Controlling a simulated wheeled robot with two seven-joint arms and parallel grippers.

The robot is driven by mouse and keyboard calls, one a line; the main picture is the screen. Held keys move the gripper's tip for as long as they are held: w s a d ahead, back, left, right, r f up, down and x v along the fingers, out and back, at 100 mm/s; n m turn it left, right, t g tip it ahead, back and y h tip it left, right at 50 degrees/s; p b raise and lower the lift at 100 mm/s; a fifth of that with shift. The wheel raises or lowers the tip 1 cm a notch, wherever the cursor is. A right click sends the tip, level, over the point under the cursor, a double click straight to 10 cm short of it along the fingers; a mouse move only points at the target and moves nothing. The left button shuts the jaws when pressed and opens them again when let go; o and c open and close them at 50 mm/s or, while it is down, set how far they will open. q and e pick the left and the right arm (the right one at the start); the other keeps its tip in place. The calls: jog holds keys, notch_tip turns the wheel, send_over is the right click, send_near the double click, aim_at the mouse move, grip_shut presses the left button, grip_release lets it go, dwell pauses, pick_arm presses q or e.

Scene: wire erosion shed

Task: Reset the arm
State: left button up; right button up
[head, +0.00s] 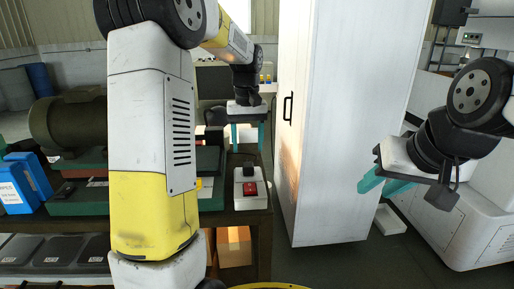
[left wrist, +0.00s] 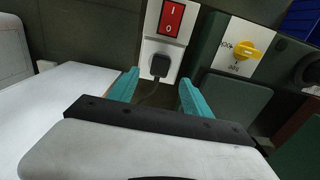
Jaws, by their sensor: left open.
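My left gripper (head: 247,137) hangs with its teal fingers pointing down above the workbench in the head view. It is open with nothing between the fingers. The left wrist view shows the same open fingers (left wrist: 158,92). Beyond them is a white switch box with a red rocker switch (left wrist: 171,18) and a black plug (left wrist: 159,66) with a cord. The red switch also shows in the head view (head: 250,189), below the left gripper. My right gripper (head: 384,185) is at the right, tilted, with its teal fingers apart and empty, pointing left.
A tall white cabinet (head: 340,120) stands between the grippers. The workbench carries a green motor (head: 70,125) and blue boxes (head: 18,185). A yellow knob (left wrist: 241,50) is right of the plug. A white machine (head: 470,215) stands at the right. Floor shows between cabinet and machine.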

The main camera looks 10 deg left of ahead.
pick_arm(q)
jog(key=s+d+r+m+t+h, duration=0.1)
jog(key=s+r+m+t, duration=0.1)
jog(key=s, duration=1)
jog(key=s+d+r+m+t+h, duration=0.1)
jog(key=s+r+t, duration=0.2)
jog(key=s, duration=0.9)
jog(key=shift+s+r+m+t, duration=0.15)
jog(key=shift+r+m+t, duration=0.25)
jog(key=shift+t, duration=0.2)
